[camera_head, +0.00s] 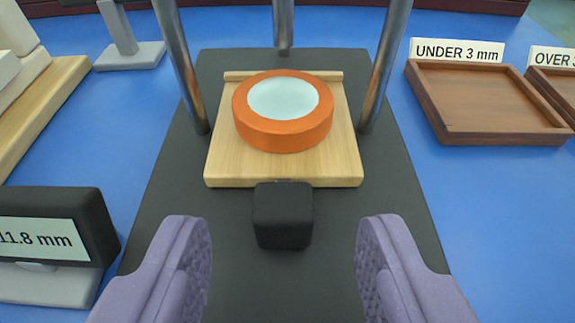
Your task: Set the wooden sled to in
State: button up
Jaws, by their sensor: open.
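The wooden sled (230,172) is a pale square board lying on a dark base plate (165,215). A raised strip runs along its far edge. An orange ring with a pale, whitish top (283,108) sits on the sled. A black block-shaped knob (283,215) is at the middle of the sled's near edge. My gripper (283,265) is open, with one purple finger at the left and one at the right. The knob lies ahead of and between the fingers, apart from both. Nothing is between the fingertips.
Metal posts (385,70) rise at both sides of the sled and behind it. A display reading 11.8 mm (50,235) stands at the left. A tray labelled UNDER 3 mm (490,138) and another tray (552,78) are at the right. Blue bench is clear at lower right.

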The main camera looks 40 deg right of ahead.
aim_at(282, 135)
jog(key=x, duration=0.3)
jog(key=shift+d+b, duration=0.1)
jog(key=shift+b, duration=0.3)
grip_shut()
jog(key=shift+w+d, duration=0.55)
jog(key=shift+w, duration=0.2)
jog(key=shift+w+d, duration=0.5)
jog(key=shift+w, duration=0.2)
jog(key=shift+c, duration=2)
grip_release()
jog(key=shift+r, duration=0.1)
jog(key=o, duration=0.4)
jog(key=shift+w+d, duration=0.1)
